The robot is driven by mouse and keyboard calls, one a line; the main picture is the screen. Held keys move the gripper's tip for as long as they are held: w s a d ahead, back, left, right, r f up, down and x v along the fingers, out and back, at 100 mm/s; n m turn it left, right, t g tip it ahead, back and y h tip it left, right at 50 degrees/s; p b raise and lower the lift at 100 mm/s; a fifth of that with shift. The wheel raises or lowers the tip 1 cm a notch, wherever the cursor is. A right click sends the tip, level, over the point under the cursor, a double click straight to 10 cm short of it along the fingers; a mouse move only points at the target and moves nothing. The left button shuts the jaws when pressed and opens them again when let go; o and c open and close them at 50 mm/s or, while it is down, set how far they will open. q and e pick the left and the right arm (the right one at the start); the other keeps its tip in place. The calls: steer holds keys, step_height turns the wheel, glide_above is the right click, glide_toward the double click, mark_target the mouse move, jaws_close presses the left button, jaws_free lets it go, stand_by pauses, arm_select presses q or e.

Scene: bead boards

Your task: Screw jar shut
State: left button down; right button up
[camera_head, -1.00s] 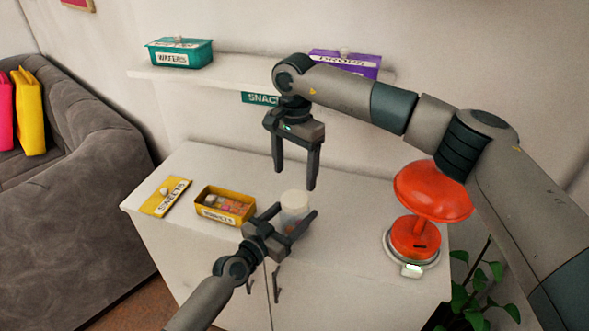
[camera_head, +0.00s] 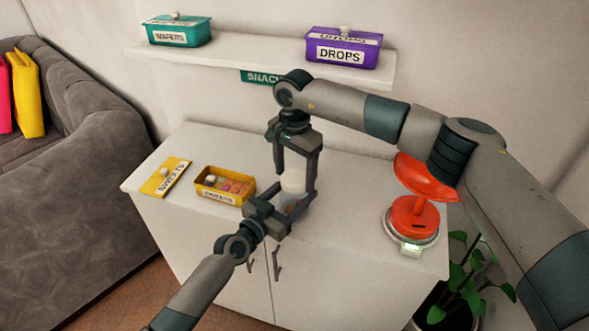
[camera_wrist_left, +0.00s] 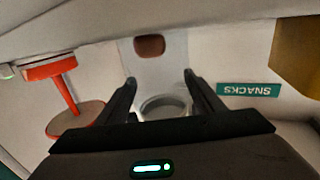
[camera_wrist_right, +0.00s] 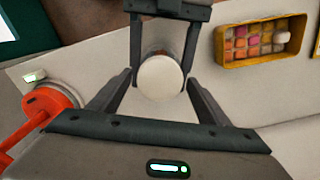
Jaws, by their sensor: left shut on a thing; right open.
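A clear jar (camera_head: 291,206) with a white lid (camera_head: 293,181) stands upright on the cabinet top, with reddish contents low inside. My left gripper (camera_head: 290,197) is shut on the jar body from the front. In the left wrist view the clear jar (camera_wrist_left: 150,70) shows between the fingers. My right gripper (camera_head: 294,183) points down over the jar, open, its fingers on either side of the lid. In the right wrist view the round lid (camera_wrist_right: 160,80) sits between the open fingers. I cannot tell whether they touch it.
A yellow box of sweets (camera_head: 224,185) and its loose lid (camera_head: 167,176) lie left of the jar. A red lamp-like device (camera_head: 414,217) stands at the right. A shelf (camera_head: 250,61) above holds a teal box (camera_head: 178,32) and a purple box (camera_head: 343,49).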

steer(key=shift+c, duration=0.7)
steer(key=c, duration=1)
steer(key=shift+o, duration=0.2)
steer(key=m, duration=1.7)
steer(key=shift+m, duration=0.3)
steer(key=m, duration=1)
steer(key=o, duration=1.2)
